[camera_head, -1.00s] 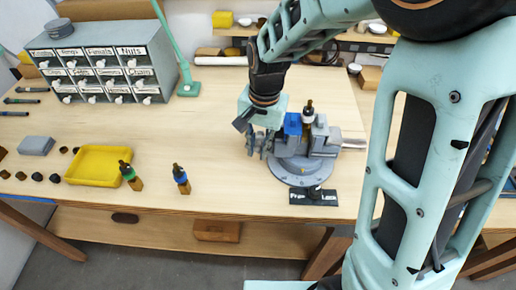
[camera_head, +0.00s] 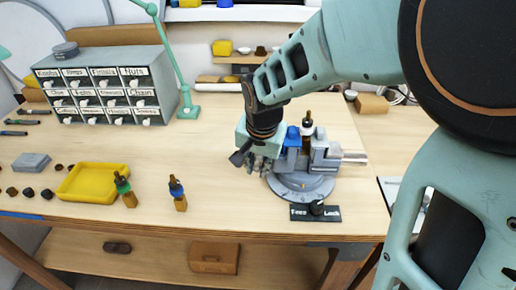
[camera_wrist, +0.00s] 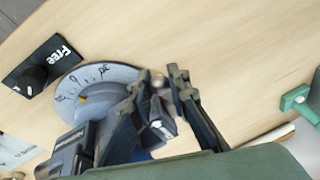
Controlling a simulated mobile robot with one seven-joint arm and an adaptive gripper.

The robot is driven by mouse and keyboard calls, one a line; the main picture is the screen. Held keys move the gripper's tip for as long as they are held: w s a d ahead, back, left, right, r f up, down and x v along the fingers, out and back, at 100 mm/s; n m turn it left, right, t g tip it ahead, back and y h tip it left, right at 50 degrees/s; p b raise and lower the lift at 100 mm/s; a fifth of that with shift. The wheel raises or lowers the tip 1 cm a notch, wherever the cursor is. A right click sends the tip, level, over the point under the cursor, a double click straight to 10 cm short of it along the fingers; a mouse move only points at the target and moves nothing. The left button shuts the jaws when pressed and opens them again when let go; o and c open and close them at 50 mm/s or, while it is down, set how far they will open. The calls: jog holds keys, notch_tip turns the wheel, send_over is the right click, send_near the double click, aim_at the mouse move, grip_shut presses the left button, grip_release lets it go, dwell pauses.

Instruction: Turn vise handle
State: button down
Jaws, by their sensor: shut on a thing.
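The grey vise (camera_head: 325,160) stands on its round base (camera_head: 302,188) on the bench. A blue block (camera_head: 293,137) and an upright brown-and-black piece (camera_head: 307,132) show at its jaws. My gripper (camera_head: 258,163) is at the vise's left end. In the wrist view, my gripper's dark fingers (camera_wrist: 160,98) stand on either side of the vise handle (camera_wrist: 158,82), whose small round end shows between them. My gripper is shut on the handle. Most of the handle is hidden by the fingers. The dial (camera_wrist: 95,90) on the base has a yellow pointer.
A black Free/Lock plate (camera_head: 315,213) with a knob lies in front of the base. A yellow tray (camera_head: 92,184) and two small upright bottle-like pieces (camera_head: 178,193) are to the left. A drawer cabinet (camera_head: 105,88) and a green lamp stand (camera_head: 187,112) are behind. Bare bench lies between.

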jog(key=c, duration=1.8)
grip_release()
jog(key=shift+c, duration=0.2)
notch_tip(320, 180, up, 10)
jog(key=shift+r, duration=0.1)
